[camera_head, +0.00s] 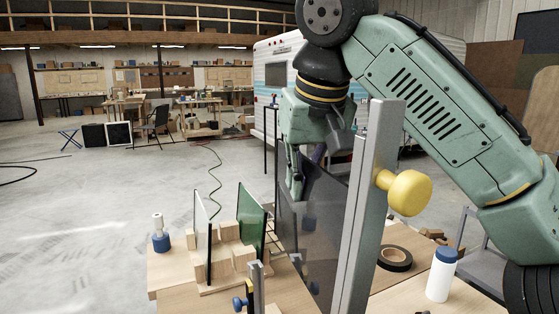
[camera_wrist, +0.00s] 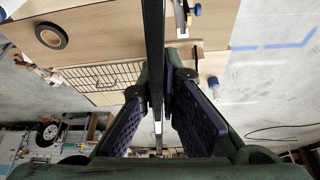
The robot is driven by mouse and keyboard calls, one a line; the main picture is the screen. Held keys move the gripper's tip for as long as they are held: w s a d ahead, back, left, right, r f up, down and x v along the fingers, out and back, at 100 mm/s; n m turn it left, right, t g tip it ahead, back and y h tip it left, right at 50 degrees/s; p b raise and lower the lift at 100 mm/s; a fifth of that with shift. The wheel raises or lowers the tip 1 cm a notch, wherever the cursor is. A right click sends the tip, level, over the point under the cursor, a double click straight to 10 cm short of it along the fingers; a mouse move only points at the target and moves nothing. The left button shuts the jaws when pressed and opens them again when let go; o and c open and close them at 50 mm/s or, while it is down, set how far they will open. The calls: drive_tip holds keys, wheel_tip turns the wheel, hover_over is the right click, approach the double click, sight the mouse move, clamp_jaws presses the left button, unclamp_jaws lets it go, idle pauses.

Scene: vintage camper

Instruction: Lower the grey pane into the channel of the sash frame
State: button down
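The grey pane (camera_head: 322,215) is a dark, see-through sheet standing upright behind a tall grey metal upright (camera_head: 369,200) with a yellow knob, which seems part of the sash frame. My gripper (camera_head: 297,190) is at the pane's upper left part. In the wrist view the pane shows edge-on as a dark strip (camera_wrist: 155,45) between the purple-padded fingertips of my gripper (camera_wrist: 159,82), which appear closed on it. The upright covers part of the pane. I cannot see the channel clearly or tell whether the lower edge is in it.
A pale pane (camera_head: 202,235) and a green pane (camera_head: 252,218) stand in wooden blocks to the left. A short post with a blue knob (camera_head: 239,303) is at the front.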

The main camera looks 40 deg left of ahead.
drive_tip(key=shift+n, duration=0.7)
drive_tip(key=s, duration=0.2)
drive_tip(key=s+a, duration=0.1)
drive_tip(key=s, duration=0.1)
drive_tip(key=shift+a+r, duration=0.1)
drive_tip(key=shift+a, duration=0.05)
wheel_tip(320, 180, down, 5)
drive_tip(key=b, duration=0.3)
drive_tip(key=shift+p, duration=0.6)
idle(0.7)
